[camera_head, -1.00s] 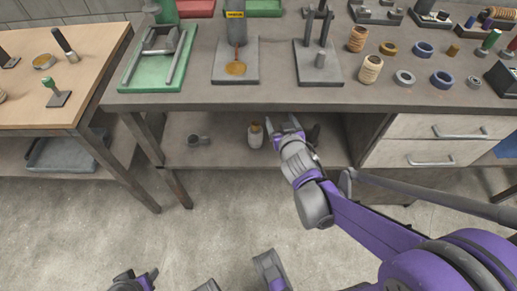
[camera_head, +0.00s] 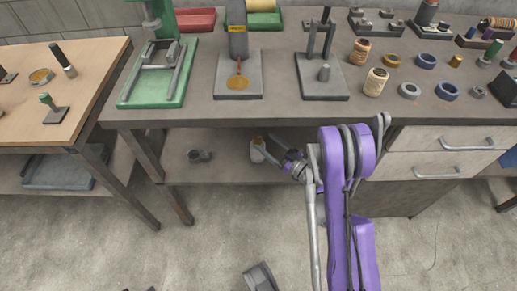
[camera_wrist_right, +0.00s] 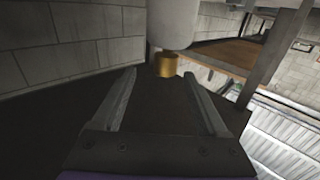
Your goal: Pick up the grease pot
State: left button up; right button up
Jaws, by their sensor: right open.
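The grease pot, a pale bottle with a gold cap (camera_head: 257,154), stands upright on the lower shelf under the middle bench, and my right gripper partly hides it. My right gripper (camera_head: 270,149) reaches in under the bench top from the right, its tips close to the pot. In the right wrist view, the open fingers (camera_wrist_right: 158,80) have nothing between them. The pot's gold cap (camera_wrist_right: 166,66) and white body (camera_wrist_right: 172,24) show just past the tips; I cannot tell whether they touch. My left gripper is not clearly in view.
A grey cylindrical part (camera_head: 199,155) lies on the lower shelf left of the pot. The bench top (camera_head: 205,114) overhangs the shelf. Drawers (camera_head: 437,164) close off the right side. A wooden table (camera_head: 90,92) stands at left.

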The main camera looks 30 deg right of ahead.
jog(key=shift+x, duration=1.1)
jog(key=x, duration=0.3)
jog(key=b+x, duration=0.1)
jog(key=x, duration=0.1)
jog(key=shift+w+a, duration=0.2)
jog(key=shift+a, duration=0.2)
jog(key=shift+c, duration=0.2)
grip_shut()
